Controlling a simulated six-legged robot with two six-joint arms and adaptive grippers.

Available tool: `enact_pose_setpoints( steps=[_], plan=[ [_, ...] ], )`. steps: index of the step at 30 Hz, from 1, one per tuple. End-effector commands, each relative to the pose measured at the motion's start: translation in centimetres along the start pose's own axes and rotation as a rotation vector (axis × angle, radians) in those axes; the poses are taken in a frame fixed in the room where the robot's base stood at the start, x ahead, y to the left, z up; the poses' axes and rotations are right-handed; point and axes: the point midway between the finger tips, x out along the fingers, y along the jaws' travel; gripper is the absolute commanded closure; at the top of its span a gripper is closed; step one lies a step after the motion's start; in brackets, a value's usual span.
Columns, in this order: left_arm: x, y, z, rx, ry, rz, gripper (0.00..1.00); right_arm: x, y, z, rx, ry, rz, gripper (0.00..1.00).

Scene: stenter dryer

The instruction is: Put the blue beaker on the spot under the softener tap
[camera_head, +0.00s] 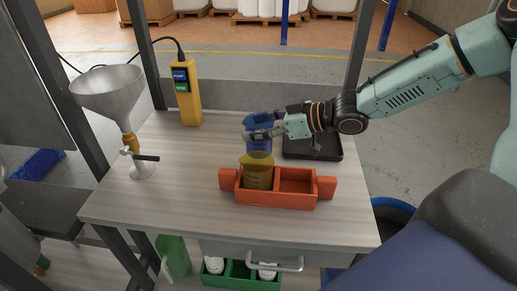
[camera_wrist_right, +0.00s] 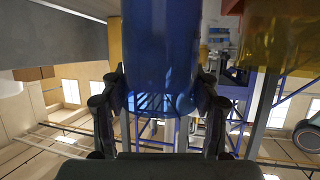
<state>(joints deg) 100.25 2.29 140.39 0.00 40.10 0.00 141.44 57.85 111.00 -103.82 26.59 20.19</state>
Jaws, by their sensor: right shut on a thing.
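The blue beaker (camera_head: 259,122) is held by my right gripper (camera_head: 262,133) above the worktop, at the red carrier. In the right wrist view the blue beaker (camera_wrist_right: 161,50) stands between the two fingers (camera_wrist_right: 160,108). A grey funnel (camera_head: 108,92) with a brass-coloured neck and a dark-handled tap (camera_head: 146,157) stands at the left of the worktop; I take this for the softener tap. The spot under it is not clearly seen. My left gripper is not in view.
A yellow beaker (camera_head: 257,172) sits in the left compartment of the red carrier (camera_head: 282,199); the right compartment looks empty. A black tray (camera_head: 326,151) lies behind the carrier. The worktop between funnel and carrier is clear.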

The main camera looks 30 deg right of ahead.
Motion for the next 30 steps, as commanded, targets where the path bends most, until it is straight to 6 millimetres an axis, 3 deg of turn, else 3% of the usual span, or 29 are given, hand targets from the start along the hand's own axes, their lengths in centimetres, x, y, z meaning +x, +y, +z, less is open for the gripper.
enact_pose_setpoints(
  steps=[7,15,29,30],
  plan=[
    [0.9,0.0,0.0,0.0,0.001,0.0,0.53,0.6,0.1,1.1,-0.002,-0.001,0.0,0.73],
    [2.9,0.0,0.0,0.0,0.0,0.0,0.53,1.9,0.2,4.0,-0.001,-0.002,0.0,0.73],
    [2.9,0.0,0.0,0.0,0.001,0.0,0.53,2.0,0.2,4.4,-0.001,0.0,0.0,0.73],
    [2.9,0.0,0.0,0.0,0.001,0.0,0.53,2.0,0.2,4.3,-0.001,0.0,0.0,0.36]
  ],
)
